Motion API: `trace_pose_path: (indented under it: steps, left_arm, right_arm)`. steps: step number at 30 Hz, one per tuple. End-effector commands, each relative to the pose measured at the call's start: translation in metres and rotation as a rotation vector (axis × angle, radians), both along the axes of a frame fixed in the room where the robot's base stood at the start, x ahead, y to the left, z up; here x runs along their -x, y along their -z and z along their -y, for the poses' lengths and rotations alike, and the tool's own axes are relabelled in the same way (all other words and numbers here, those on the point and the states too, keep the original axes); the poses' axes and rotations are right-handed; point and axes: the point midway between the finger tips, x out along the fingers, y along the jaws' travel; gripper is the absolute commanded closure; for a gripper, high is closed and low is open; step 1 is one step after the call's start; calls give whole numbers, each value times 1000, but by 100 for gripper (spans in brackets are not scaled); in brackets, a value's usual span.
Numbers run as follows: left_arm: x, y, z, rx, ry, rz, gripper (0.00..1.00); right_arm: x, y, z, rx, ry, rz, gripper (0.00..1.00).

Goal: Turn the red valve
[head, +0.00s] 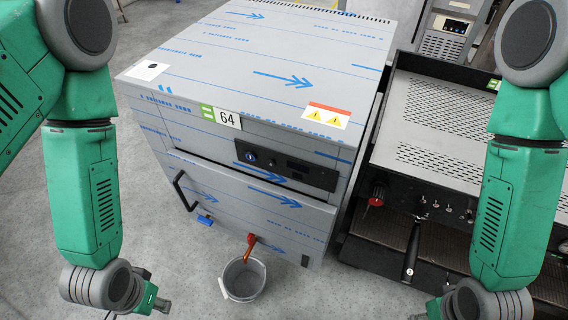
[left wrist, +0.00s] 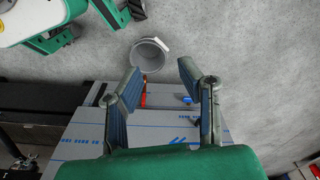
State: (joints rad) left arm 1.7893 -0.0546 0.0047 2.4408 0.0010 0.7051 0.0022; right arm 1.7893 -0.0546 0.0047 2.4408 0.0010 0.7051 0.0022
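A red valve (head: 251,239) sits low on the front of a steel cabinet, with an orange-brown spout hanging below it over a grey bucket (head: 227,289). In the left wrist view the red valve (left wrist: 144,99) shows as a small strip beside the left-hand finger, which partly hides it. My left gripper (head: 154,304) is at the lower left of the head view, left of the bucket and apart from the valve. Its fingers (left wrist: 160,75) are spread with nothing between them. My right gripper (head: 432,308) is mostly cut off at the bottom edge, so its opening is unclear.
The film-wrapped cabinet (head: 290,215) has a black door handle (head: 181,192) and a blue fitting (head: 206,220) left of the valve. A coffee machine (head: 430,165) with a red-and-black knob (head: 376,200) stands close at right. Grey floor (head: 180,268) is clear left of the bucket.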

Motion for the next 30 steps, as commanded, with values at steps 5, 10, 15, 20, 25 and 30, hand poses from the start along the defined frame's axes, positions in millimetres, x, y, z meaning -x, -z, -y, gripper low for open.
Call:
trace_pose_path:
  steps: [5, 10, 15, 20, 25, 30]
  left_arm:
    - [0, 0, 0, 0, 0, 0, 67]
    - [-1, 6, 4, 14, 11, 10, 67]
    - [-30, 77, 58, 184, 127, 158, 67]
    - [-87, 159, 120, 357, 234, 505, 67]
    - [-138, 207, 121, 335, 258, 876, 67]
    - [-158, 222, 100, 250, 266, 1075, 67]
  right_arm:
    - [0, 0, 0, 0, 0, 0, 60]
    - [0, 3, 0, 0, 0, 0, 60]
    - [0, 33, 0, 0, 0, 0, 60]
    - [1, 76, 0, 0, 0, -1, 60]
    - [1, 108, 0, 0, 0, 0, 60]
    - [1, 122, 0, 0, 0, 0, 60]
